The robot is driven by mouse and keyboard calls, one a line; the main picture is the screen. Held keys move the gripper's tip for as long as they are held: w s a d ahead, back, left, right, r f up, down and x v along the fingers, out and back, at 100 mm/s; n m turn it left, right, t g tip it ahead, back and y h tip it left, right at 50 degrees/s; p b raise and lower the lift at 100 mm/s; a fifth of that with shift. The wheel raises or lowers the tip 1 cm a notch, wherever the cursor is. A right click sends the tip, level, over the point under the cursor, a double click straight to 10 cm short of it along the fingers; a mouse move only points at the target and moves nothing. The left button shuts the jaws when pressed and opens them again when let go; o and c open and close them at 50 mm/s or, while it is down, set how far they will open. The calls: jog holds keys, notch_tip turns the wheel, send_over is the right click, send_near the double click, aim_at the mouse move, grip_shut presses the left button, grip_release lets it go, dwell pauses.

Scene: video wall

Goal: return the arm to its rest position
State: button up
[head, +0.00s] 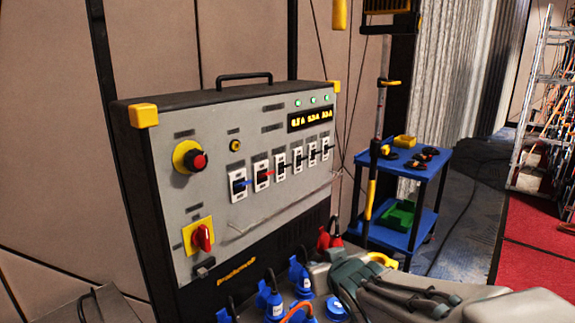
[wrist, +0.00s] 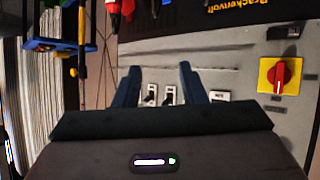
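My gripper (wrist: 158,78) shows in the wrist view with its two dark blue fingers spread apart and nothing held between them. Behind the gap I see white breaker switches (wrist: 160,96) on the grey panel, seen upside down; the gripper's distance from them is unclear. In the head view my arm (head: 420,293) crosses the bottom right, in front of the lower right of the power cabinet (head: 285,150). I cannot make out the fingertips there.
Blue plugs with cables (head: 268,297) and a red plug (head: 330,238) stick out low on the cabinet, close to my arm. A red rotary switch (head: 201,238) is at lower left.

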jog(key=s+d+r+m+g+h+p, duration=0.1)
jog(key=s+d+g+p, duration=0.2)
jog(key=s, duration=0.6)
jog(key=s+d+r+m+g+h+p, duration=0.1)
jog(key=s+d+g+p, duration=0.3)
jog(key=s, duration=0.5)
jog(key=shift+s+r+m+g, duration=0.2)
jog(key=shift+m+g, duration=0.6)
jog(key=shift+g, duration=0.3)
